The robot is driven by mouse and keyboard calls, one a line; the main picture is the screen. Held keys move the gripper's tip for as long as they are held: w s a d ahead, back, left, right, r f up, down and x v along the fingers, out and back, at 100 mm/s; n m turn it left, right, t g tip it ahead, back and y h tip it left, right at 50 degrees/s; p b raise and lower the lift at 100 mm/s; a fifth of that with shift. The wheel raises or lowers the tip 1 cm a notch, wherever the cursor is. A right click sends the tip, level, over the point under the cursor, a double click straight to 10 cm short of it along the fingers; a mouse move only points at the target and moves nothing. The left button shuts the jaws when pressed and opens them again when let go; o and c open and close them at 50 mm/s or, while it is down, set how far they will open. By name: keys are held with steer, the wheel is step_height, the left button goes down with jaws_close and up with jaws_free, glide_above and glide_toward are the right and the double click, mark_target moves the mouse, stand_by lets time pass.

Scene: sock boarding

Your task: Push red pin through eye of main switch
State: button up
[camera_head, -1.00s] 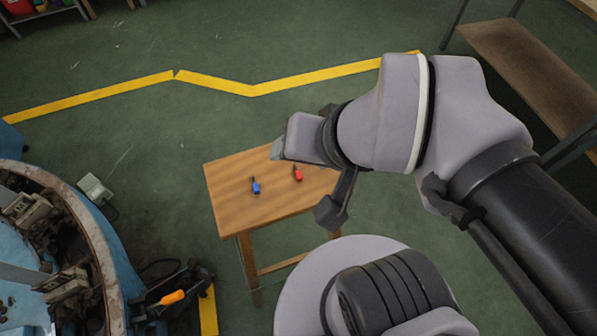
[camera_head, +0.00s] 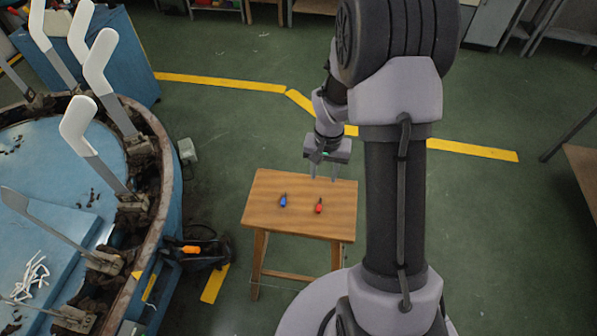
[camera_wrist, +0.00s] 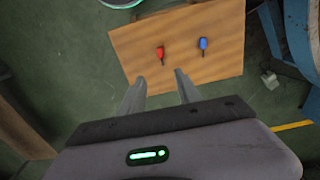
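The red pin (camera_head: 319,206) lies on the small wooden table (camera_head: 262,214), to the right of a blue pin (camera_head: 283,201). In the wrist view the red pin (camera_wrist: 160,54) is left of the blue pin (camera_wrist: 203,45). My gripper (camera_head: 323,176) is above the far part of the table, pointing down. In the wrist view my gripper (camera_wrist: 160,76) has its fingers apart, with nothing between them and the red pin beyond the tips. A dark box with an orange handle (camera_head: 190,249), which looks like the main switch, is low beside the blue machine. Its eye is too small to make out.
The round blue machine (camera_head: 170,190) with white paddle-like forms (camera_head: 103,62) fills the left. A grey box (camera_head: 187,150) sits on the floor. Green floor with yellow lines is open behind the table. A brown bench (camera_head: 584,175) stands at the right edge.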

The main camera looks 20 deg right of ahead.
steer(key=b, duration=0.5)
glide_above(319, 207)
step_height(319, 207, down, 12)
steer(key=shift+w+d+f, duration=0.15)
steer(key=shift+f, duration=0.1)
step_height(319, 207, down, 5)
steer(key=shift+f+b, duration=0.2)
steer(key=shift+b, duration=1.05)
steer(key=shift+r, duration=0.15)
jaws_close()
